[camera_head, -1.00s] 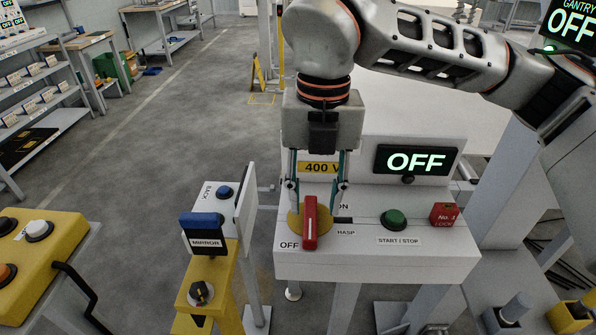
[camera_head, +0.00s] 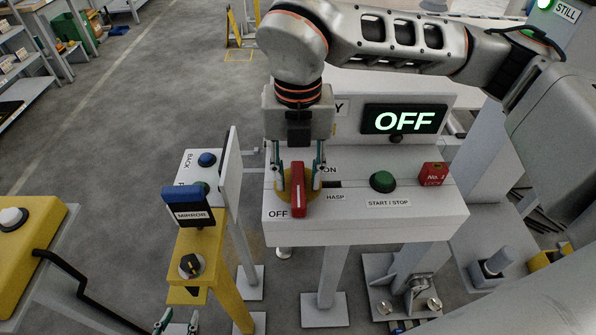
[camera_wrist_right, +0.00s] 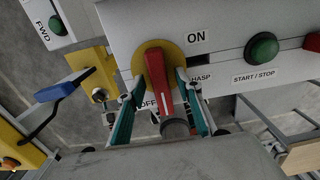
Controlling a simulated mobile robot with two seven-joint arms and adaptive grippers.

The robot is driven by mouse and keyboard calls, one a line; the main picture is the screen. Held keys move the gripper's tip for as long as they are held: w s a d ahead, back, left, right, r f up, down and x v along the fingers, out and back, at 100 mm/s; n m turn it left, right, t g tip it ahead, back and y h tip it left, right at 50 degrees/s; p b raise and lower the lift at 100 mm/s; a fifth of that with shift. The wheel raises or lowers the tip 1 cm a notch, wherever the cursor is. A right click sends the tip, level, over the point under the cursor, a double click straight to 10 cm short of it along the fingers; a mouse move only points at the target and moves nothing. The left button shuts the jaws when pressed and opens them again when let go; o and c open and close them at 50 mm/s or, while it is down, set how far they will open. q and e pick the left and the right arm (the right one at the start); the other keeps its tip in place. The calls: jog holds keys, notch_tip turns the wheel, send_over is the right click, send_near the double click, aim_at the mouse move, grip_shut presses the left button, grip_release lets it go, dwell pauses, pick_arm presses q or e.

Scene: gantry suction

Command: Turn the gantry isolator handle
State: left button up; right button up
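The red isolator handle (camera_head: 298,190) sits on a yellow round plate (camera_head: 282,184) on the white panel box. Its lower end is beside the OFF label; ON is at its upper right. In the right wrist view the handle (camera_wrist_right: 160,85) stands between the two teal fingers of my right gripper (camera_wrist_right: 160,108). My right gripper also shows in the head view (camera_head: 299,180), pointing down, fingers on either side of the handle with gaps visible, so open. My left gripper (camera_head: 177,323) is at the bottom edge, partly cut off, its fingers apart. The display (camera_head: 404,120) reads OFF.
The panel also carries a green START / STOP button (camera_head: 382,181) and a red lock block (camera_head: 432,174). A yellow box (camera_head: 32,235) is further left.

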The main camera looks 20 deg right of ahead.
grip_shut()
